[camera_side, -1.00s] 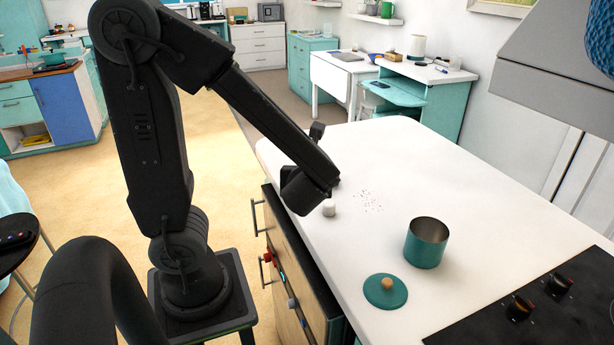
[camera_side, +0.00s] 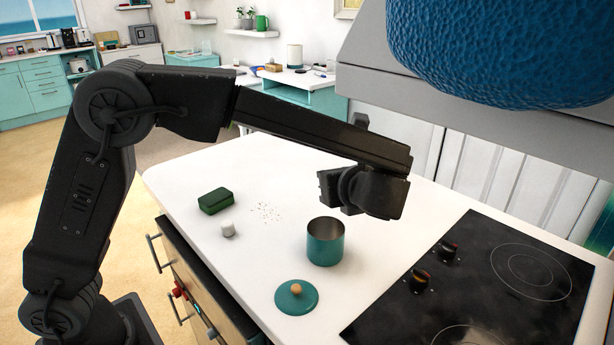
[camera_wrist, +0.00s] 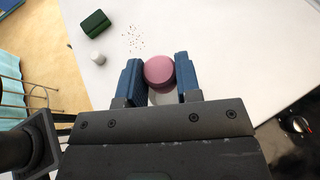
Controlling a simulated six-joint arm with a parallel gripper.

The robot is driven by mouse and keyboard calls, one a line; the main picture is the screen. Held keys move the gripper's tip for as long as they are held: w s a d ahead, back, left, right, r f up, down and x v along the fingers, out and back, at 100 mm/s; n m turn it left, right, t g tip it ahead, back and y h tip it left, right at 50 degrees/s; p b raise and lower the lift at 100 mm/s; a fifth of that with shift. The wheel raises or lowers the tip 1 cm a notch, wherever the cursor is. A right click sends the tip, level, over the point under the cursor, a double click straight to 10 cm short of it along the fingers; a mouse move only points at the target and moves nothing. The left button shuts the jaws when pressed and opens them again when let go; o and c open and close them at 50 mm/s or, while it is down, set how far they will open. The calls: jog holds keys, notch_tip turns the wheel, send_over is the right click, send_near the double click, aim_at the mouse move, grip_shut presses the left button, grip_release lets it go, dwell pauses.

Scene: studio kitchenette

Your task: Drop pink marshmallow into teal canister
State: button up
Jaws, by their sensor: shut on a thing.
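The pink marshmallow (camera_wrist: 159,71) sits between the two blue fingers of my gripper (camera_wrist: 159,80) in the wrist view, and the gripper is shut on it. In the side view my gripper (camera_side: 334,188) hangs above the counter, over or slightly behind the teal canister; I cannot tell which, and the marshmallow is hidden there. The teal canister (camera_side: 325,250) stands upright and open, with its metal inside showing. Its teal lid (camera_side: 296,300) with a wooden knob lies on the counter in front of it. A pale patch shows under the marshmallow in the wrist view; I cannot tell what it is.
A white marshmallow-like piece (camera_side: 228,229) and a dark green block (camera_side: 216,201) lie on the white counter (camera_side: 190,180), with dark crumbs beside them. A black cooktop (camera_side: 480,285) is at the right. A grey hood (camera_side: 385,95) and blue textured object (camera_side: 500,50) hang above.

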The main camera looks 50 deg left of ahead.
notch_tip(320, 180, down, 6)
dwell(0.5)
jog(key=shift+d, duration=0.1)
jog(key=o, duration=1)
jog(key=shift+c, duration=0.2)
jog(key=shift+d, duration=0.1)
jog(key=v, duration=1.3)
jog(key=shift+s+d, duration=0.2)
jog(key=shift+d, duration=0.05)
jog(key=shift+r, duration=0.1)
